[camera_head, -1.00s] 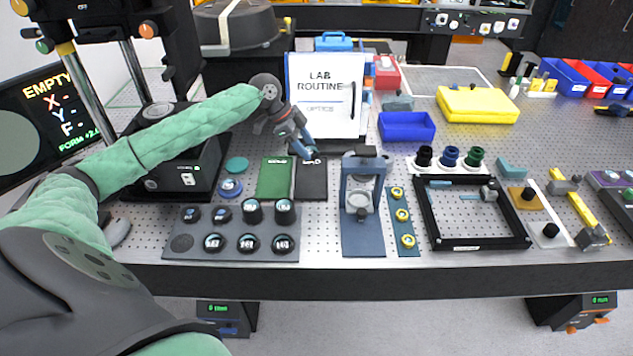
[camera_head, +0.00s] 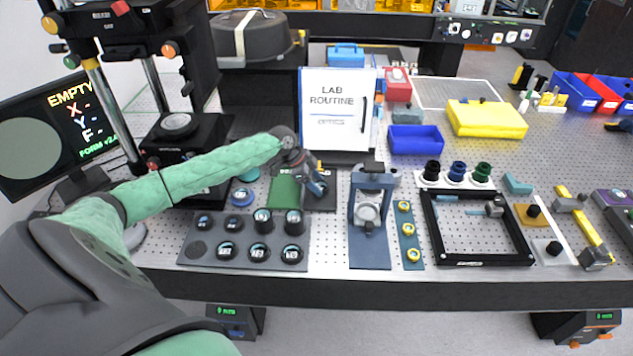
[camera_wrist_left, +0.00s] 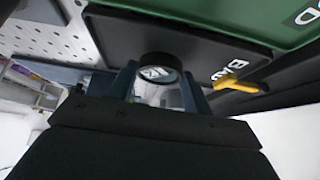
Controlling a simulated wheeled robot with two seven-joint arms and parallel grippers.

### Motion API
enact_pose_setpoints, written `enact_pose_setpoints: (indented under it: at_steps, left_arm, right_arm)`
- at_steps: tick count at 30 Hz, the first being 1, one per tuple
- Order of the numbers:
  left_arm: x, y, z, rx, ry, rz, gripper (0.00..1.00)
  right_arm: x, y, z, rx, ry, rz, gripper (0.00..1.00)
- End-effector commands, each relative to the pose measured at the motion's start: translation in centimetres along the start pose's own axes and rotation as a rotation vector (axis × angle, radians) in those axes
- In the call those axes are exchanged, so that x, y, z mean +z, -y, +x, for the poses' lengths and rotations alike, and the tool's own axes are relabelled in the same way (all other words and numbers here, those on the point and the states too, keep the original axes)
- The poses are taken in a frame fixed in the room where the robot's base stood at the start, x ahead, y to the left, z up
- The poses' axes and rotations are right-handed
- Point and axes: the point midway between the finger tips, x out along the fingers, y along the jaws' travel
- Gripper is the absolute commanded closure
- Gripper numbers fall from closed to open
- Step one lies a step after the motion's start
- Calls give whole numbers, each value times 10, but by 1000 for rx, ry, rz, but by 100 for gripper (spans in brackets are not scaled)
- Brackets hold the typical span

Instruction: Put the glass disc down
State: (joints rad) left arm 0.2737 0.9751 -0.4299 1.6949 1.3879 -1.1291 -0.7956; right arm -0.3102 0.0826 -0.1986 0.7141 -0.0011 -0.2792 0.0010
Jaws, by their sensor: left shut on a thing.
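My left gripper (camera_head: 319,190) is over the black pad (camera_head: 325,204), which lies right of the green pad (camera_head: 284,192). In the left wrist view the fingers (camera_wrist_left: 160,88) are shut on a small round piece with a dark rim, the glass disc (camera_wrist_left: 158,68). The black pad (camera_wrist_left: 200,58) with white lettering fills the view behind it, and the green pad (camera_wrist_left: 235,20) shows beyond. I cannot tell whether the disc touches the pad. In the head view the gripper hides the disc. My right gripper is not in view.
A grey tray (camera_head: 221,262) of several dark round pieces is in front of the pads. A blue stand (camera_head: 370,252) is to the right. A lab routine sign (camera_head: 338,100) stands behind. A yellow piece (camera_wrist_left: 240,84) shows close to the right finger in the wrist view.

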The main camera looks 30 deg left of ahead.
Motion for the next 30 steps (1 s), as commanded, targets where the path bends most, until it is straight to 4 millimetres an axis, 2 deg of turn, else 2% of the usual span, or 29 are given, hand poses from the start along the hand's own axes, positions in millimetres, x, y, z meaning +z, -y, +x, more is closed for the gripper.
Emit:
enact_pose_setpoints:
  at_steps: [5, 17, 18, 21, 30]
  left_arm:
    - [4, 0, 8, -1, -2, -1, 77]
    - [7, 0, 11, -1, -1, 0, 77]
    - [6, 0, 10, -1, -1, 0, 44]
    - [6, 0, 10, -1, -1, 0, 29]
    - [5, 0, 9, -1, -1, 0, 29]
  right_arm:
    - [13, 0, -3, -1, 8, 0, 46]
    - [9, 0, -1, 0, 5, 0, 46]
    - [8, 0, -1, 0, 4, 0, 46]
    - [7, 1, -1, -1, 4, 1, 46]
    - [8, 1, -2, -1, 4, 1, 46]
